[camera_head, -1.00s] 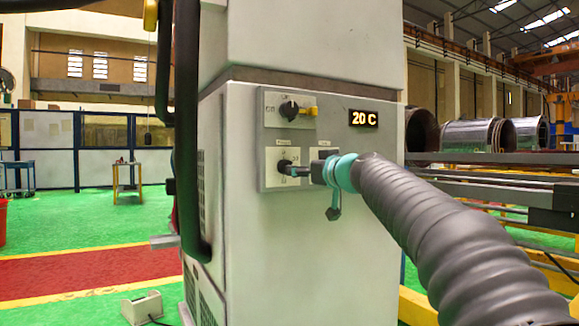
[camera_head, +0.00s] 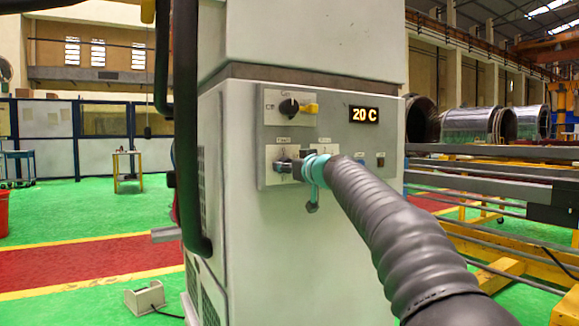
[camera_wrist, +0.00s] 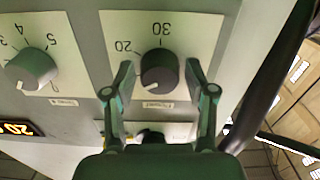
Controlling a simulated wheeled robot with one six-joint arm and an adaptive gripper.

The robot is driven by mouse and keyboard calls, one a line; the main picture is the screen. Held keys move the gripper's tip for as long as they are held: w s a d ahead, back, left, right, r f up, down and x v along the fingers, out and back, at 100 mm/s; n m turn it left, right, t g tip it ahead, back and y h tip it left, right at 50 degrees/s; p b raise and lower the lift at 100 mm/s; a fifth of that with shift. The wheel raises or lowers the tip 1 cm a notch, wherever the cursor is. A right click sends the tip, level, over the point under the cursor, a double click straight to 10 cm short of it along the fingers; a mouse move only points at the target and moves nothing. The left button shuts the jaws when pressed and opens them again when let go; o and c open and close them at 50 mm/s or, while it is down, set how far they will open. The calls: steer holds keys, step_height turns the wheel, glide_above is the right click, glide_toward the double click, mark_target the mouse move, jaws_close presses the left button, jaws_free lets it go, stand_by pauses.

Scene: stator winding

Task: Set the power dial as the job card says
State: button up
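A round black dial (camera_wrist: 160,70) sits on a white scale plate, upside down in the wrist view, with 20 and 30 readable; its small name label is not clearly legible. In the head view this dial (camera_head: 282,166) is at the panel's lower left, partly covered by my gripper (camera_head: 294,169). My gripper (camera_wrist: 159,75) is open, one finger on each side of the dial, with narrow gaps showing. A second dial (camera_wrist: 31,68), with 3, 4 and 5 readable, is at the left in the wrist view. No job card is identifiable.
The grey control panel (camera_head: 268,142) carries a rotary switch (camera_head: 290,107) with a yellow tab above, and a display (camera_head: 364,115) reading 20 C. A dark hose (camera_head: 187,130) runs down the cabinet's left side.

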steer(key=c, duration=0.7)
steer(key=shift+m, duration=0.4)
steer(key=m, duration=1.1)
steer(key=shift+r, duration=0.1)
steer(key=o, duration=1.1)
steer(key=shift+o, duration=0.2)
